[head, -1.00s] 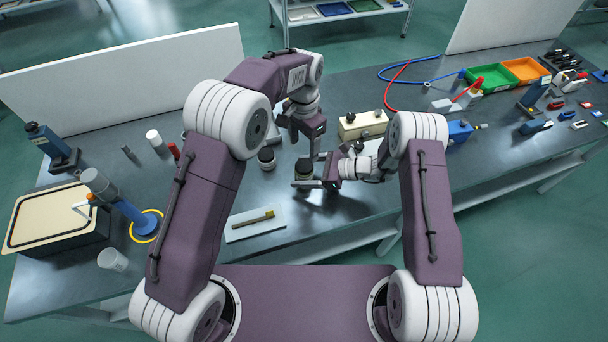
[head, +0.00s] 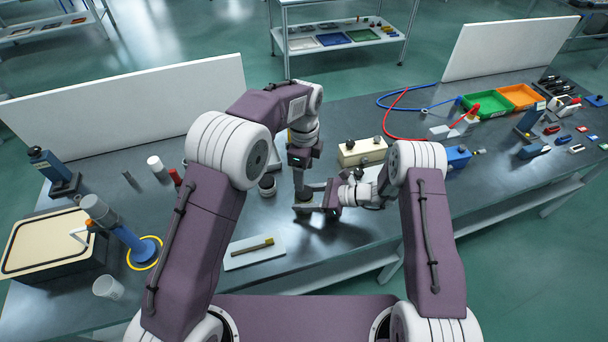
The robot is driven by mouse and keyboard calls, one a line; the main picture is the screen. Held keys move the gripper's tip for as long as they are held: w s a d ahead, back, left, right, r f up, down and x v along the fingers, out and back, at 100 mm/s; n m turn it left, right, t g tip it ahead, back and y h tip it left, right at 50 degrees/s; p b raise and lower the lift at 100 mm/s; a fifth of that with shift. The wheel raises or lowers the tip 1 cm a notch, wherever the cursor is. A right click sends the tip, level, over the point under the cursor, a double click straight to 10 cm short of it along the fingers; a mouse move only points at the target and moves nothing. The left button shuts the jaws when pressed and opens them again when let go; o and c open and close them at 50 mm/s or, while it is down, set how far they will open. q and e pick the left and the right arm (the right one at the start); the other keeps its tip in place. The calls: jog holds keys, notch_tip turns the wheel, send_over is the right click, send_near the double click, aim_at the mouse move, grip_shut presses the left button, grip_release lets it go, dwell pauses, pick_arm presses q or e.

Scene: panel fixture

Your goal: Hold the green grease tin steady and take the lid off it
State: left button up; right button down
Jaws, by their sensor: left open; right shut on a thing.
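The green grease tin (head: 304,197) is small in the head view and mostly hidden by my grippers; its lid and colour are hard to make out. It stands on the bench left of the cream box. My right gripper (head: 306,202) reaches in from the right, low over the bench, and is shut on the tin's side. My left gripper (head: 299,186) points down from above, open, with its fingers at or just above the tin's top. I cannot tell whether they touch the lid.
Another small tin or jar (head: 267,186) stands close on the left. A cream box with dark knobs (head: 362,152) stands behind on the right. A white tray with a brush (head: 254,252) lies in front on the left. The bench front near the tin is clear.

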aim_at(304, 192)
pick_arm(q)
jog(key=m, duration=0.6)
jog(key=shift+m, duration=0.3)
jog(key=m, duration=0.8)
jog(key=shift+m, duration=0.4)
notch_tip(304, 192, down, 8)
grip_shut()
jog(key=n, duration=0.3)
jog(key=shift+n, duration=0.3)
